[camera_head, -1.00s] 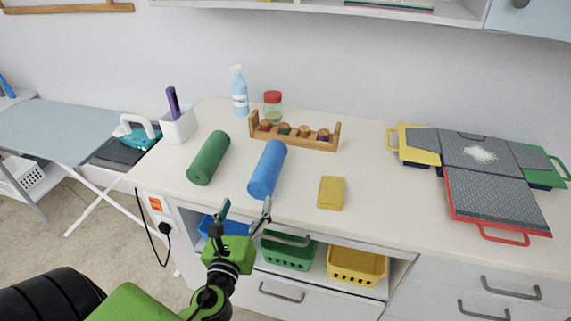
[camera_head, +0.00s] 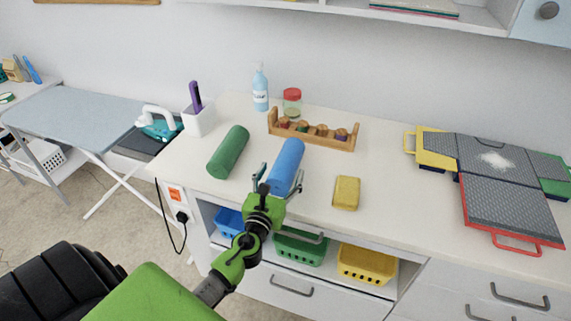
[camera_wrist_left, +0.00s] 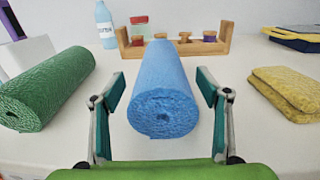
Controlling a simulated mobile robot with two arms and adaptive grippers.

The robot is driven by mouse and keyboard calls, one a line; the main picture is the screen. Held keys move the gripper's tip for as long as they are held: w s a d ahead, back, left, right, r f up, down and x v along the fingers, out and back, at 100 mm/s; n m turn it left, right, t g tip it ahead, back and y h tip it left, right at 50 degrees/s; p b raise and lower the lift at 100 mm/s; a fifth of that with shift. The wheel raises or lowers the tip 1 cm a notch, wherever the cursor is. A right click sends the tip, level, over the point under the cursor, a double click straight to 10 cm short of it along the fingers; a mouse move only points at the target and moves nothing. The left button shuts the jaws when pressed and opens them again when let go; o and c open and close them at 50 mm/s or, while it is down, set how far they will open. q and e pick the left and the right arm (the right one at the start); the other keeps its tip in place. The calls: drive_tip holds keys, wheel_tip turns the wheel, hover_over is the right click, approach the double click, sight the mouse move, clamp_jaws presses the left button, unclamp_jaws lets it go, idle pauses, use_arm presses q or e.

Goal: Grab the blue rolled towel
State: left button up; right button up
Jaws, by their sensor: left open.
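The blue rolled towel (camera_head: 287,164) lies on the white counter (camera_head: 385,195) with its near end toward me. In the left wrist view the blue roll (camera_wrist_left: 163,90) is in the middle, its spiral end facing the camera. My left gripper (camera_head: 278,174) is open at the roll's near end. In the left wrist view its fingers (camera_wrist_left: 162,95) stand on either side of the roll, with a visible gap at each side. My right gripper is not in view.
A green roll (camera_head: 228,152) lies to the left and a folded yellow cloth (camera_head: 346,193) to the right. A wooden rack (camera_head: 312,137) stands behind the blue roll. Coloured trays (camera_head: 512,200) lie at the far right.

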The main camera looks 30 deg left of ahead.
use_arm(q)
drive_tip(key=x, duration=0.2)
drive_tip(key=shift+w+f, duration=0.1)
drive_tip(key=shift+w, duration=0.2)
drive_tip(key=shift+s, duration=0.1)
drive_tip(key=c, duration=1.3)
